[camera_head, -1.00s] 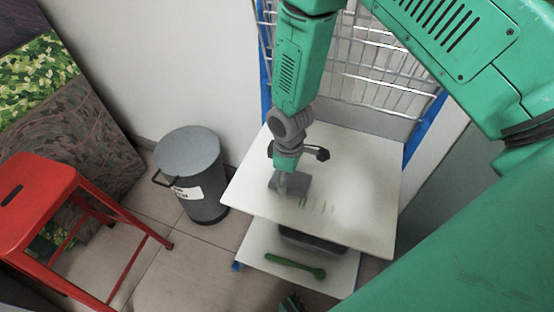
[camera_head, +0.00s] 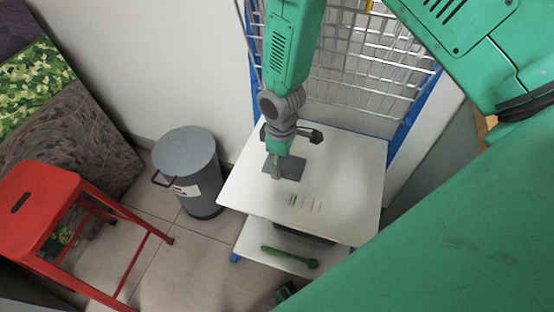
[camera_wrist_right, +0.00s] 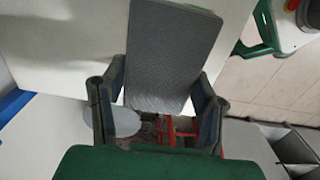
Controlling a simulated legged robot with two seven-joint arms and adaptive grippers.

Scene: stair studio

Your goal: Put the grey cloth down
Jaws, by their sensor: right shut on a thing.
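The grey cloth (camera_head: 291,168) shows as a flat dark grey rectangle at the white top board (camera_head: 345,205) of a cart in the head view. My right gripper (camera_head: 276,168) points down at its left part and is shut on it. In the right wrist view the cloth (camera_wrist_right: 172,50) extends out from between the two fingers of the right gripper (camera_wrist_right: 158,108). Its held edge is partly hidden. I cannot tell whether the cloth's underside touches the board. My left gripper is not in view.
A green long-handled tool (camera_head: 290,257) lies on the cart's lower shelf. A wire rack (camera_head: 365,70) stands behind the board. A grey bin (camera_head: 187,165) and a red stool (camera_head: 40,200) stand left. The board's front and right are clear apart from short dark marks.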

